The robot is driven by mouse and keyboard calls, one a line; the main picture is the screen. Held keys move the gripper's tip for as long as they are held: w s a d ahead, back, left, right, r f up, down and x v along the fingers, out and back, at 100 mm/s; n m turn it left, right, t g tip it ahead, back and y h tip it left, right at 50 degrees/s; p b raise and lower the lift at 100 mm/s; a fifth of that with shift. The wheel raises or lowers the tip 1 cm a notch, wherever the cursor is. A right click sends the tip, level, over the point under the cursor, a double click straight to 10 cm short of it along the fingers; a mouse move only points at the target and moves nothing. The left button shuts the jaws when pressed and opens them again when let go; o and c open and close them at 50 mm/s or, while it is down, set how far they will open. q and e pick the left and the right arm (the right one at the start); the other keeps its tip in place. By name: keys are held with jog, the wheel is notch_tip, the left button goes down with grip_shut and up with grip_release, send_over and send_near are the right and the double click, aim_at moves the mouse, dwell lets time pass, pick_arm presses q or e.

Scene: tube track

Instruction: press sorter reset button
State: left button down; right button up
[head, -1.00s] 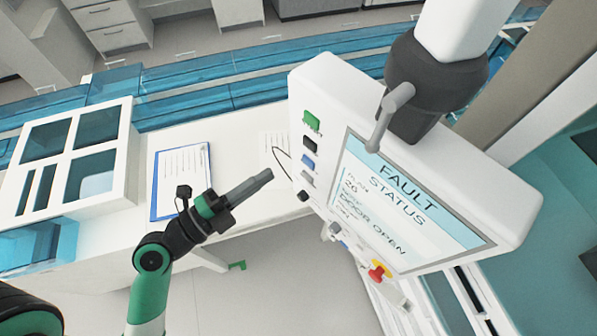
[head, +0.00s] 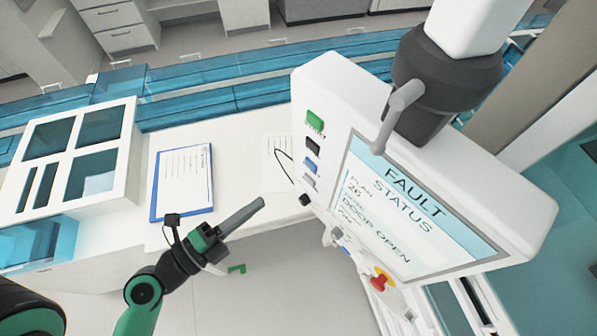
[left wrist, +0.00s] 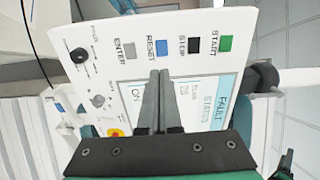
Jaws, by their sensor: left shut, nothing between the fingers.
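The blue reset button (head: 311,165) is on the left edge of the white control panel (head: 322,82), below the green start button (head: 315,120) and the black stop button (head: 312,145). The panel screen (head: 420,200) reads FAULT STATUS and DOOR OPEN. My left gripper (head: 262,202) is shut and empty, left of the panel and apart from it in the head view. Its closed fingers also show in the left wrist view (left wrist: 160,75).
A grey enter button (left wrist: 129,51), a black knob (left wrist: 79,55) and a red emergency stop (head: 382,281) are also on the panel. A clipboard (head: 181,180) lies on the white bench.

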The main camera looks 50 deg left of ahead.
pick_arm(q)
jog(key=b, duration=0.3)
send_near(309, 165)
jog(key=w+p, duration=0.3)
jog(key=w, duration=0.3)
jog(key=shift+w, duration=0.35)
jog(key=shift+f, duration=0.1)
